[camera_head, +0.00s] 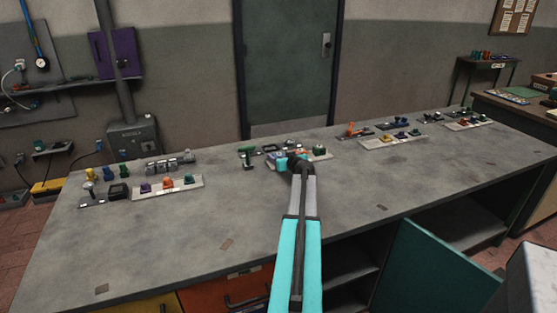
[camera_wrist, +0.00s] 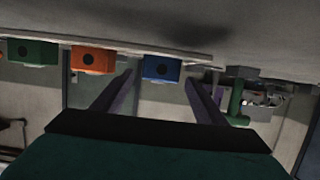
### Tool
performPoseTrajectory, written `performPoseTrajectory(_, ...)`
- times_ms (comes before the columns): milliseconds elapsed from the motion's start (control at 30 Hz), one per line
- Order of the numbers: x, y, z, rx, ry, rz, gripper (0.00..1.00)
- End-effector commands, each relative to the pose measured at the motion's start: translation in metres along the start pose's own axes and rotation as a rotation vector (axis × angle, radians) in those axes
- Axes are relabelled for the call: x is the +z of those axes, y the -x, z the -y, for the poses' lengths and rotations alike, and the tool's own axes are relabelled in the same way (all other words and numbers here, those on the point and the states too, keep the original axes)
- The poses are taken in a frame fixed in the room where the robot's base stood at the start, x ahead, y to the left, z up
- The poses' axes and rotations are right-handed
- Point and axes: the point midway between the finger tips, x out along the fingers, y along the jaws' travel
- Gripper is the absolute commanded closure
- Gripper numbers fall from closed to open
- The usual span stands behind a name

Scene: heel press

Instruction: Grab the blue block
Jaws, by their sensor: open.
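The blue block (camera_wrist: 161,69) has a dark round hole in its face. It shows in the wrist view, which is upside down, beside an orange block (camera_wrist: 92,60) and a green block (camera_wrist: 33,53). All three are on a pale strip-like tray (camera_wrist: 120,46). My gripper (camera_wrist: 160,82) is open and empty, with its fingers pointing at the blue block, one to each side in the picture. I cannot tell how much distance is left between them. In the head view my gripper (camera_head: 283,161) is over the middle of the bench and hides the blue block.
Another tray (camera_head: 168,190) with small blocks is at the left, and more trays are at the right. The bench's front part is mostly clear.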

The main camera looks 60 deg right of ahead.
Motion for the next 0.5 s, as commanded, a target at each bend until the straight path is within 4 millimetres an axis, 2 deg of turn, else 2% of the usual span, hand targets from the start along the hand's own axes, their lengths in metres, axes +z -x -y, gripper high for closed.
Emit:
performPoseTrajectory(300, -0.0001, 0.0004, -0.0006, 0.001, 0.000, 0.000, 0.36)
performPoseTrajectory(500, -0.0002, 0.0004, -0.0008, 0.001, 0.000, 0.000, 0.69)
